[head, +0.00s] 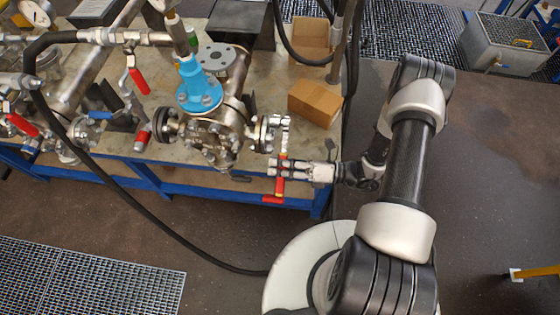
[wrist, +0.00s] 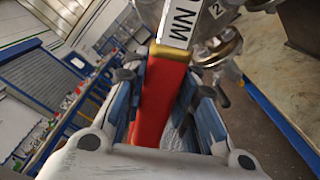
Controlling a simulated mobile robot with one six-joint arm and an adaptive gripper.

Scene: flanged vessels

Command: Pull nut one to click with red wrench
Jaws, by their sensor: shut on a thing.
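The red wrench (head: 281,187) hangs down from the right-hand flange (head: 266,131) of the vessel (head: 215,135) in the head view. Its upper end is at the flange's right side; which nut it sits on cannot be made out. My gripper (head: 276,171) is shut on the wrench's red handle, coming from the right. In the wrist view the red handle (wrist: 160,95) lies between my gripper's blue-padded fingers (wrist: 165,105). Above it are a yellow collar and a white scale marked NM. A flange part labelled 2 (wrist: 213,42) shows behind; nut one is not identifiable.
The vessel stands on a bench with a blue frame (head: 180,185). Cardboard boxes (head: 315,102) lie behind the flange. Other pipes and red-handled valves (head: 139,80) crowd the left. A black hose (head: 165,232) loops down in front of the bench. The floor at right is largely open.

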